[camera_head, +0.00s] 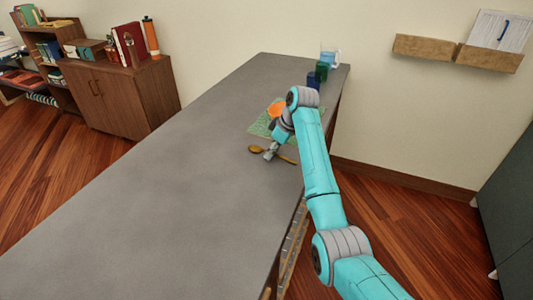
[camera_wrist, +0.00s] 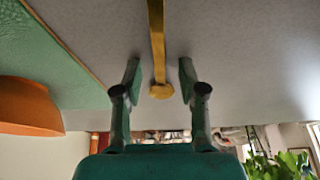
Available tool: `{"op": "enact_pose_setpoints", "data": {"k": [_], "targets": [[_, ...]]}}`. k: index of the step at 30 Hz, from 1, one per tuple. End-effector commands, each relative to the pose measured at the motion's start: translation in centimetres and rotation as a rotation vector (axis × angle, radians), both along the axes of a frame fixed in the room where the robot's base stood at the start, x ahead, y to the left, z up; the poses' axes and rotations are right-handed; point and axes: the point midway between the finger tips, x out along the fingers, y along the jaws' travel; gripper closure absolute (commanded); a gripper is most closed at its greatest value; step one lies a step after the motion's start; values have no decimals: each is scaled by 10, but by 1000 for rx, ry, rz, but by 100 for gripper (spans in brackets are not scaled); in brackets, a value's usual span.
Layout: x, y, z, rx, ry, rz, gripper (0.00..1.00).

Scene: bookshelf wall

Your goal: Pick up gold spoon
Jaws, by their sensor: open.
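The gold spoon (camera_head: 256,149) lies on the grey table, its bowl end pointing left and its handle running right, partly hidden behind my gripper. In the wrist view the spoon's long handle (camera_wrist: 157,45) shows between the fingers, with its rounded end near the fingertips. My gripper (camera_head: 270,153) is low over the spoon. In the wrist view my gripper (camera_wrist: 160,76) is open, one finger on each side of the handle, with gaps on both sides. I cannot tell its exact height above the table.
A green placemat (camera_head: 257,129) with an orange bowl (camera_head: 275,107) lies just beyond the spoon; the bowl (camera_wrist: 30,105) is at left in the wrist view. Blue (camera_head: 313,80) and green (camera_head: 321,69) cups and a glass pitcher (camera_head: 330,58) stand farther back. The table's left and near parts are clear.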

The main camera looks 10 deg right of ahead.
Motion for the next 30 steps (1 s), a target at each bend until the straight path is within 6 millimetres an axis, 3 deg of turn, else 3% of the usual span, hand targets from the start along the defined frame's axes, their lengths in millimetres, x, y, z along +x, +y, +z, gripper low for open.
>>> {"op": "enact_pose_setpoints", "data": {"k": [8, 13, 25, 30], "targets": [[0, 0, -3, 0, 0, 0, 59], [0, 0, -2, 0, 0, 0, 100], [0, 0, 0, -1, 1, 0, 100], [1, 0, 20, 0, -2, 1, 100]]}}
